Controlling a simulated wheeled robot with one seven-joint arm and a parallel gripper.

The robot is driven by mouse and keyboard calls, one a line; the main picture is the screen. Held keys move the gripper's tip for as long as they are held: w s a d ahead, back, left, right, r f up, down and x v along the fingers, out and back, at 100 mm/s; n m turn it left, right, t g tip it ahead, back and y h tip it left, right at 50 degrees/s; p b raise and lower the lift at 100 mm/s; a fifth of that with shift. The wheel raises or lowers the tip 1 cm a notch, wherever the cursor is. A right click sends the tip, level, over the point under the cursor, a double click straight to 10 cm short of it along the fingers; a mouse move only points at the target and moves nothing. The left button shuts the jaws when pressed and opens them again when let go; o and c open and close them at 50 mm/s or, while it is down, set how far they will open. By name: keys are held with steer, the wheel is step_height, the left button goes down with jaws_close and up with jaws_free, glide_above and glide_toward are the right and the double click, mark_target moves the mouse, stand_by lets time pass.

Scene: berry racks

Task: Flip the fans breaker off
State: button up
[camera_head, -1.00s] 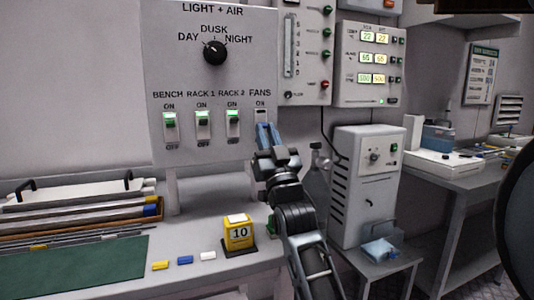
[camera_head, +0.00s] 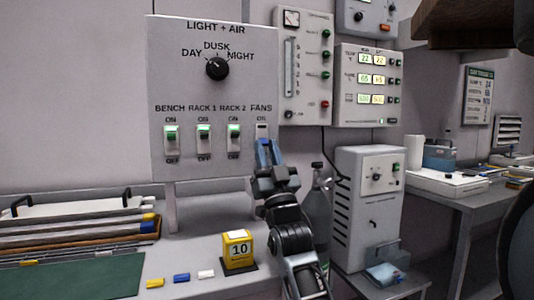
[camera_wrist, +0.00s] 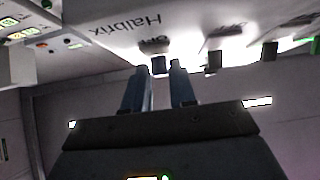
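The grey LIGHT + AIR panel (camera_head: 185,70) carries a row of rocker breakers. The fans breaker (camera_head: 262,130) is at the right end under the label FANS. Only its pale top and the ON label show; my gripper hides the rest, so its position cannot be read. My gripper (camera_head: 265,150) is in front of its lower part. In the wrist view, the panel is upside down and the two fingers (camera_wrist: 159,75) are apart, with a dark breaker (camera_wrist: 158,66) near and between their tips. Contact cannot be told.
The neighbouring bench (camera_head: 171,138), rack 1 (camera_head: 203,138) and rack 2 (camera_head: 234,137) breakers show green at their tops. Below are a yellow block marked 10 (camera_head: 238,249) and small coloured pieces. A grey cabinet (camera_head: 367,210) stands to the right.

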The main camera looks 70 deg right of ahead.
steer(key=o, duration=0.3)
steer(key=shift+s+a+f, duration=0.2)
steer(key=shift+a+f, duration=0.05)
steer(key=shift+f, duration=0.2)
steer(key=s+a, duration=0.2)
steer(key=a, duration=0.1)
steer(key=s+a, duration=0.6)
steer(key=shift+a, duration=0.1)
